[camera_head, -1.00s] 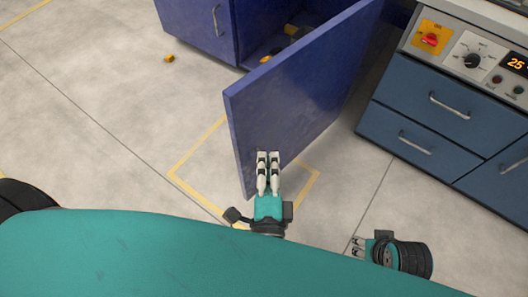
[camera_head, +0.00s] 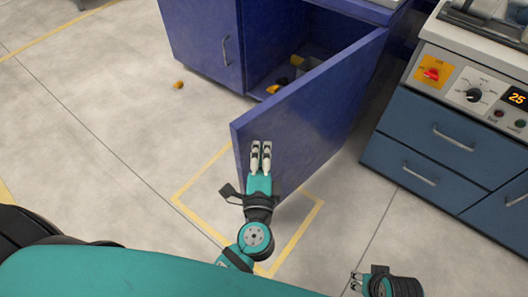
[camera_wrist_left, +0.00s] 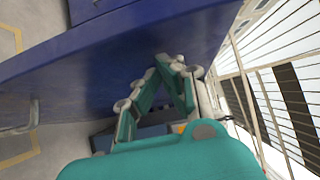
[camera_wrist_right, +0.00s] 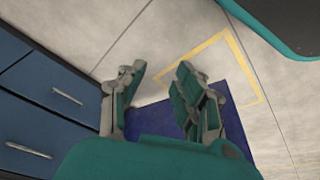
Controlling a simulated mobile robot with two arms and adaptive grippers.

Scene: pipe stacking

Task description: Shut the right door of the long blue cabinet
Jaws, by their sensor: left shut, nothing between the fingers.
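The long blue cabinet (camera_head: 203,35) stands at the top of the head view. Its right door (camera_head: 315,110) is wide open and swung out toward me, with the interior visible behind it. My left gripper (camera_head: 261,146) is shut and empty, its fingertips at the door's face near the free edge. In the left wrist view the fingertips (camera_wrist_left: 170,62) are close against the blue door panel (camera_wrist_left: 95,65); actual contact is unclear. My right gripper (camera_head: 356,280) is open and empty, low over the floor; its parted fingers (camera_wrist_right: 158,85) show in the right wrist view.
The cabinet's left door (camera_head: 225,50) is closed. Small yellow items (camera_head: 273,89) lie inside the open compartment, and another yellow piece (camera_head: 178,85) is on the floor. A blue drawer unit (camera_head: 430,145) with a control panel stands at the right. Yellow tape (camera_head: 195,175) marks the floor below the door.

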